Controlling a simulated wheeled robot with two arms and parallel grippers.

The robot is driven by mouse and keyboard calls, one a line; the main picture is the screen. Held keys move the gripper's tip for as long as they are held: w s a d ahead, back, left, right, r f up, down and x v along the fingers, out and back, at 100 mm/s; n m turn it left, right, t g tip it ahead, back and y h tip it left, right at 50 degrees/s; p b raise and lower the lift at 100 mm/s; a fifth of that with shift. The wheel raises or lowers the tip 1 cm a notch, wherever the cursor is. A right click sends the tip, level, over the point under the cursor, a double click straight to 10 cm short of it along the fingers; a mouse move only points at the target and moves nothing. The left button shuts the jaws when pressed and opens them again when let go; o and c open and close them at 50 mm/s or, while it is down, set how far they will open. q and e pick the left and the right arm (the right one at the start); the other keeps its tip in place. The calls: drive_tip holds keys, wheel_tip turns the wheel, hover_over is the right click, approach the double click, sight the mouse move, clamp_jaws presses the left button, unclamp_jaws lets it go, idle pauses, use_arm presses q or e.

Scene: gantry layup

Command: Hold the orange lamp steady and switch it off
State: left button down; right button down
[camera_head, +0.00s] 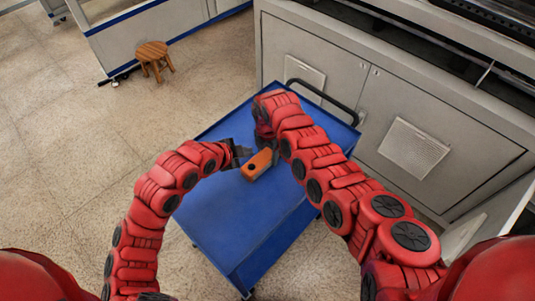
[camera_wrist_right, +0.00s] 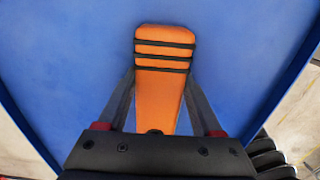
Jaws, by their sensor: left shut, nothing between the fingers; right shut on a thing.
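The orange lamp (camera_head: 256,165) is over the blue cart top, between my two grippers. It has a dark round spot on its face in the head view. In the right wrist view the lamp (camera_wrist_right: 160,95) is long and orange with black bands near its far end. My right gripper (camera_wrist_right: 160,84) is shut on the lamp, one finger along each side. In the head view my right arm mostly hides that gripper. My left gripper (camera_head: 240,154) is shut and empty, close to the lamp's left end. I cannot tell whether it touches the lamp.
The blue cart (camera_head: 225,215) has a black handle (camera_head: 325,97) at its far end, and its top looks otherwise clear. Grey cabinets (camera_head: 400,110) stand behind it to the right. A wooden stool (camera_head: 153,55) is on the floor at the back left.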

use_arm(q)
drive_tip(key=shift+r, duration=0.45)
use_arm(e)
unclamp_jaws()
